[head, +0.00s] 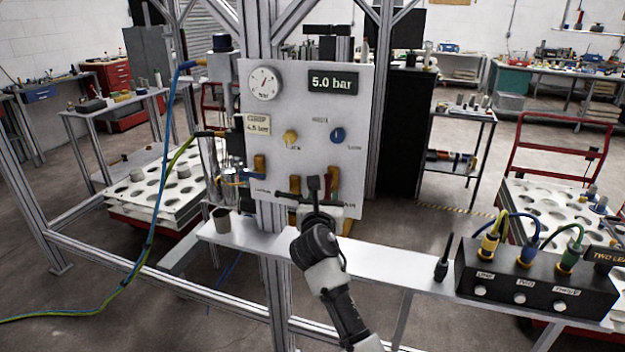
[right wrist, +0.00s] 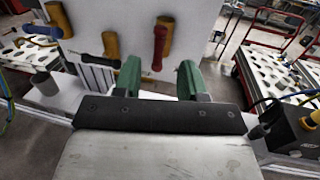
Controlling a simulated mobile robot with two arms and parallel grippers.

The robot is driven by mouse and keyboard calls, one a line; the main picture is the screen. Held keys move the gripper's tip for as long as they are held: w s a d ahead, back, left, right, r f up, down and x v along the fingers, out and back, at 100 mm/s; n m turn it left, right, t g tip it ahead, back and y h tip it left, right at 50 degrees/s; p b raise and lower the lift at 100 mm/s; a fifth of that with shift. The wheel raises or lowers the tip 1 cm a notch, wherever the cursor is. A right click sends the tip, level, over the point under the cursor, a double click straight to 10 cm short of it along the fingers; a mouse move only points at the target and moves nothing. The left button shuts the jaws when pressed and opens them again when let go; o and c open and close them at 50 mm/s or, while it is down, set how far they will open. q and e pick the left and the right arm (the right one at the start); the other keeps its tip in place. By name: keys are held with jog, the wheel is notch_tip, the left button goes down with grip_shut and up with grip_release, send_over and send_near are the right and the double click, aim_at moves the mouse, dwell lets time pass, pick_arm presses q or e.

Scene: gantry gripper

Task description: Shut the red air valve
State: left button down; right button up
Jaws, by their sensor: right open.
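The red air valve's handle (right wrist: 160,45) hangs down on the white panel in the right wrist view. It also shows in the head view (head: 332,182), partly hidden by my right gripper (head: 313,192). In the right wrist view my right gripper (right wrist: 159,76) is open, with one green finger on each side of the red handle's lower end. I see no clear contact; the depth between fingertips and handle is hard to tell. My left gripper is not in view.
The panel (head: 300,115) carries a gauge (head: 264,82), a 5.0 bar display (head: 333,83), a yellow knob (head: 290,137) and a blue knob (head: 337,135). A shelf (head: 375,263) below holds a metal cup (head: 221,220) and a black box (head: 535,285) with cables. Metal posts stand close by.

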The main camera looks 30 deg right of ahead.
aim_at(328, 181)
jog(key=x, duration=1)
jog(key=shift+f+p, duration=0.2)
jog(key=shift+p, duration=0.1)
grip_shut()
